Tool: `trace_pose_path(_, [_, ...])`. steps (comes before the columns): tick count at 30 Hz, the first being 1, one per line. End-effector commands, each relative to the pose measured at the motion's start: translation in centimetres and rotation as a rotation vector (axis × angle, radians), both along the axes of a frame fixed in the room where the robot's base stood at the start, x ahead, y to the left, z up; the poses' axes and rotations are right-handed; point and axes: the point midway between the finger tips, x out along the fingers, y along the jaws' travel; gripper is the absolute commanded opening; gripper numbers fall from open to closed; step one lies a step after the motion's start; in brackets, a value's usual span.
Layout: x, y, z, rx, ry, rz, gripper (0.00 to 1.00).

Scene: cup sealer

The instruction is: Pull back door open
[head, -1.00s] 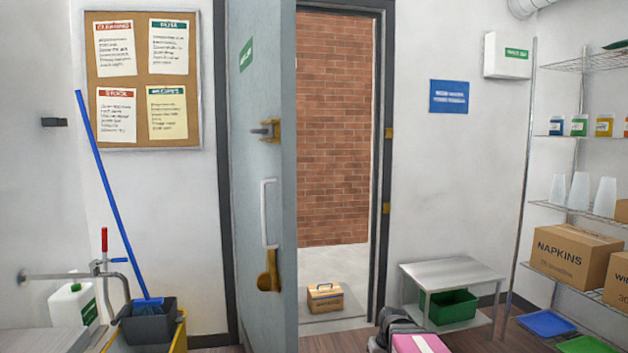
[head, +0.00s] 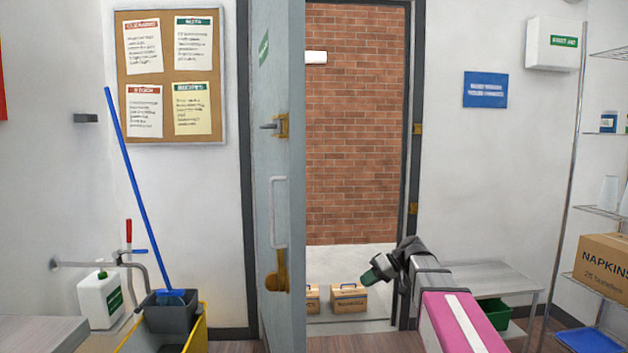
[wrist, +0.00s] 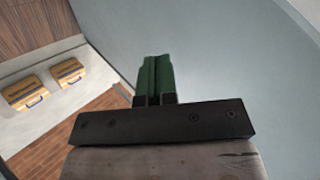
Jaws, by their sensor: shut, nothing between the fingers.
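The back door (head: 277,200) is a grey panel that stands swung open into the room, seen at a steep angle in the head view. It has a white pull handle (head: 279,212) and a latch (head: 277,126). To its right the doorway shows a brick wall (head: 358,130). My gripper (head: 372,283) is in front of the doorway, right of the door and apart from its edge in the head view. In the wrist view its green fingers (wrist: 154,75) are together and empty, with the grey door face (wrist: 215,55) filling the area beyond them.
Cardboard boxes (head: 349,298) with handles sit on the floor past the doorway. A metal table (head: 490,275) and wire shelves (head: 600,210) stand at right. A blue mop (head: 138,190) in a bucket (head: 165,305) stands left of the door.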

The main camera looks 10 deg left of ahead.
Motion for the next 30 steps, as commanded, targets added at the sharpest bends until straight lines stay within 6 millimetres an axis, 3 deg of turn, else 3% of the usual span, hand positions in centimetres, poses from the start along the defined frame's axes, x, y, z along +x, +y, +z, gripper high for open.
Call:
trace_pose_path(1, [1.0, 0.9, 2.9, 0.065, -0.045, 0.052, 0.0])
trace_pose_path(6, [1.8, 3.2, 12.2, 0.293, -0.213, 0.235, 0.0])
trace_pose_path(12, [1.3, 4.7, 23.2, 0.558, -0.439, 0.445, 0.0])
trace_pose_path(16, [0.5, 4.9, 28.9, 0.698, -0.567, 0.549, 0.0])
trace_pose_path(21, [-0.4, 4.8, 32.8, 0.805, -0.665, 0.625, 0.0])
trace_pose_path(26, [-1.0, 5.1, 33.6, 0.829, -0.686, 0.641, 0.0])
trace_pose_path(30, [-1.8, 6.6, 33.5, 0.828, -0.685, 0.642, 0.0])
